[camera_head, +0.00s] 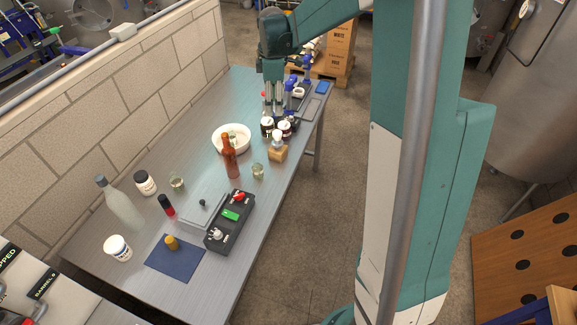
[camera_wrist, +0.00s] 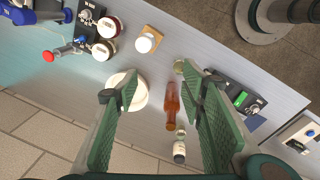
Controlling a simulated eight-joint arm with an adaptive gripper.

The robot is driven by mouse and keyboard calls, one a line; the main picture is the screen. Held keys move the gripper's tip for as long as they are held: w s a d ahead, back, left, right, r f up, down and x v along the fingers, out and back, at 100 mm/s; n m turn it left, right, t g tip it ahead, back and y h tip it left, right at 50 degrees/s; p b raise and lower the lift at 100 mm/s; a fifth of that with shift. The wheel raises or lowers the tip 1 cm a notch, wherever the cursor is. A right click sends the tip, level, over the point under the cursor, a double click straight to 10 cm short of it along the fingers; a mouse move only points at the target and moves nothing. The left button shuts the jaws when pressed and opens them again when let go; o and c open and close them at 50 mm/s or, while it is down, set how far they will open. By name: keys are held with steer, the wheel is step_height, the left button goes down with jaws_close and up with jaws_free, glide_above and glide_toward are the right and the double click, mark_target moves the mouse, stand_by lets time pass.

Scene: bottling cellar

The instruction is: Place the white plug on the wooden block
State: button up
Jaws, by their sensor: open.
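The white plug (camera_head: 277,137) sits on top of the block and looks upright. In the wrist view the plug (camera_wrist: 144,43) appears as a round white top over the block (camera_wrist: 154,34), which shows around part of it. My gripper (camera_head: 273,112) is above the far part of the table, behind the block in the head view. In the wrist view its green fingers (camera_wrist: 158,92) are spread wide with nothing between them; the plug is apart from them.
A white bowl (camera_head: 218,149) and a brown bottle (camera_head: 231,163) stand left of the block. A black control box (camera_head: 229,223), a blue mat (camera_head: 176,263) and a pale bottle (camera_head: 120,207) occupy the near table. Bare table lies along the right edge.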

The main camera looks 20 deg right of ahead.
steer(key=s+a+r+m+t, duration=0.1)
steer(key=s+a+r+m, duration=0.3)
steer(key=s, duration=0.5)
steer(key=s+a+r+m+t, duration=0.2)
steer(key=s+a+r+m, duration=0.1)
steer(key=s+r, duration=0.55)
steer(key=s+a+f+m+t, duration=0.1)
steer(key=s+a+f+m, duration=0.1)
steer(key=s, duration=0.7)
steer(key=s+a+f+m+t, duration=0.2)
steer(key=s+m, duration=0.3)
steer(key=s, duration=0.5)
steer(key=shift+s+a+f, duration=0.2)
steer(key=shift+s, duration=0.1)
